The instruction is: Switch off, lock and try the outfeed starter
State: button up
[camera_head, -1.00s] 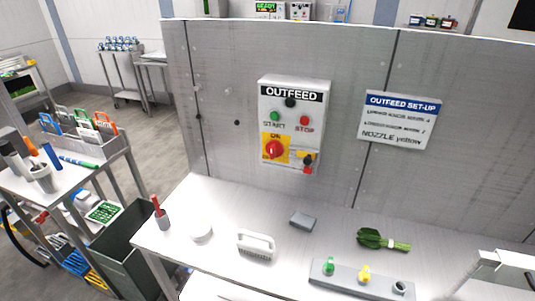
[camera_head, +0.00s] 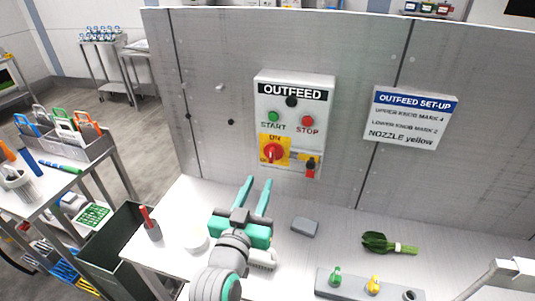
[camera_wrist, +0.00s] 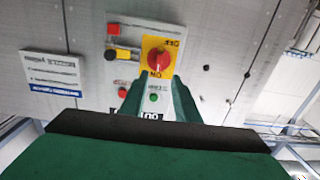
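The grey OUTFEED starter box (camera_head: 313,92) is on the upright panel. It has a green START button (camera_head: 273,117), a red STOP button (camera_head: 307,121) and a black round part (camera_head: 291,101). Its red rotary switch (camera_head: 272,153) sits on a yellow plate marked ON and OFF; I cannot tell its setting for sure. My gripper (camera_head: 257,182) is open and empty, below and in front of the box. The wrist view shows the red switch (camera_wrist: 155,62) upside down beyond my fingers (camera_wrist: 158,95).
A set-up sign (camera_head: 412,117) hangs at right. A side cart (camera_head: 70,190) stands left.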

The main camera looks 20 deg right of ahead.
aim_at(271, 155)
jog(key=x, duration=0.7)
jog(key=r+x, duration=0.1)
jog(key=x, duration=0.3)
jog(key=shift+d, duration=0.2)
grip_shut()
